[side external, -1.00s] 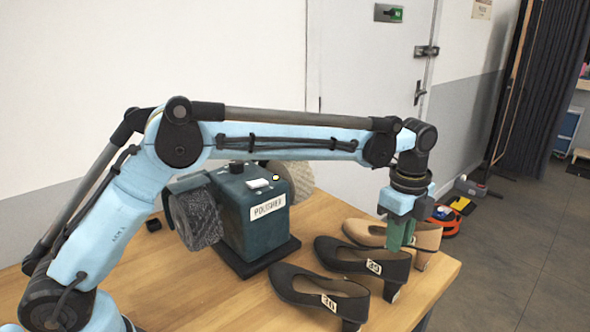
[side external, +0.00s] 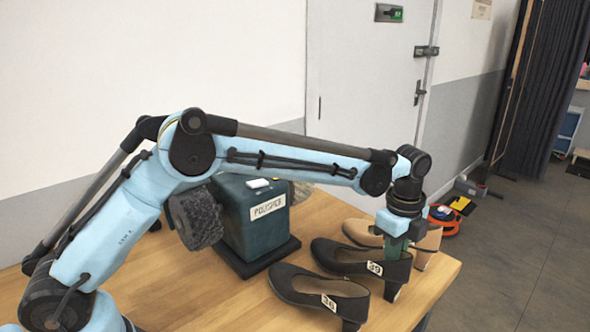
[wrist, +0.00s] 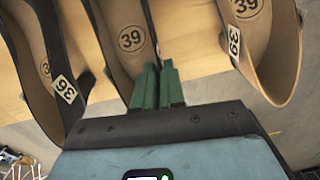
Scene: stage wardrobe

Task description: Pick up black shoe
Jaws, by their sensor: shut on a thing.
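Two black heeled shoes stand on the table. The middle one (side external: 340,257), tagged 39, sits between the front black shoe (side external: 300,285), tagged 36, and a tan shoe (side external: 430,240). My gripper (side external: 396,252) points down at the heel end of the middle black shoe, its green fingers shut on the rim there. In the wrist view the fingers (wrist: 157,88) are close together at the edge of the middle shoe (wrist: 128,38), with a 39 mark on its insole. The fingertips are partly hidden. The shoe still appears to rest on the table.
A dark green polisher (side external: 255,225) with a dark brush wheel (side external: 195,218) stands left of the shoes. The front black shoe and the tan shoe are close on either side. The wooden table's (side external: 190,290) right edge is just beyond the heels.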

